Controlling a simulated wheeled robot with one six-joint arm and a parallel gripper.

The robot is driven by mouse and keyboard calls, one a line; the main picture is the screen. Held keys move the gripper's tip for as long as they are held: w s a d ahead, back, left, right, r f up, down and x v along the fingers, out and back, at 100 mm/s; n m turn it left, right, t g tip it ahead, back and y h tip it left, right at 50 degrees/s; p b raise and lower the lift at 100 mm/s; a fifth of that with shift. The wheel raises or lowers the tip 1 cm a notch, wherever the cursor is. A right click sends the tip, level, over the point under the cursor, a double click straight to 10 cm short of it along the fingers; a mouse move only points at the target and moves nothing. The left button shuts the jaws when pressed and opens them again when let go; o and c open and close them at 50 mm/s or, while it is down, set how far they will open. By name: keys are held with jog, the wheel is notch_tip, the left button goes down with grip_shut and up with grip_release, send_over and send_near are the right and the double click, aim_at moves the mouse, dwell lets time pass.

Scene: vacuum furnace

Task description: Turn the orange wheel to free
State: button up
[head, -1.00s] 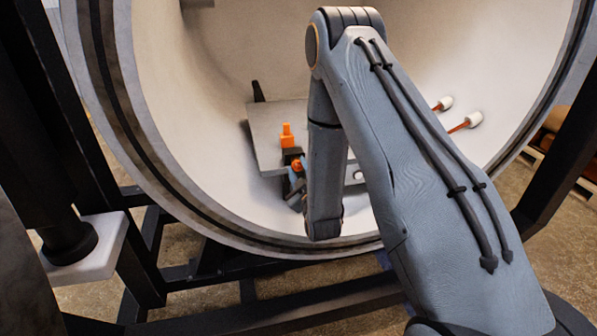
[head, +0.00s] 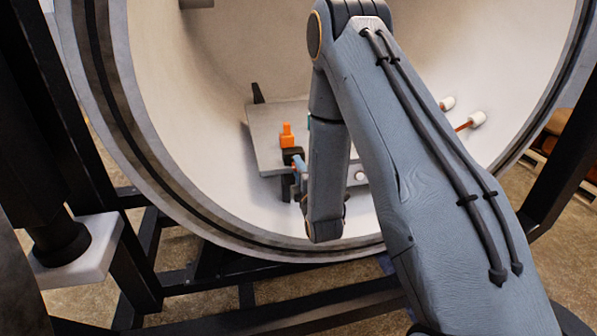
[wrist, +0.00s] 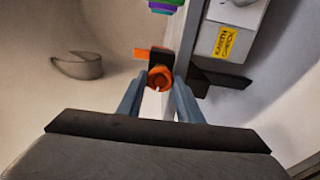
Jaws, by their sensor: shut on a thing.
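The orange wheel (wrist: 160,76) is a small round knob on a black block (wrist: 160,60) in the wrist view. My gripper (wrist: 159,88) has its two blue-grey fingers on either side of the wheel, shut on it. In the head view, my gripper is low inside the round chamber, in front of the metal shelf, and mostly hidden behind my arm. Only a sliver of the wheel shows there, beside a fingertip.
The pale chamber wall (head: 190,110) curves around my arm. A metal shelf (head: 262,140) carries an upright orange piece (head: 287,136). A grey box with a yellow label (wrist: 228,42) stands at upper right in the wrist view. Two white-tipped rods (head: 477,119) project at right.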

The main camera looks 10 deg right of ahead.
jog(key=shift+n, duration=0.7)
jog(key=o, duration=1)
jog(key=shift+a, duration=0.1)
jog(key=shift+o, duration=0.2)
jog(key=shift+s, duration=0.1)
jog(key=s+b, duration=0.2)
jog(key=s, duration=0.5)
jog(key=shift+s, duration=0.3)
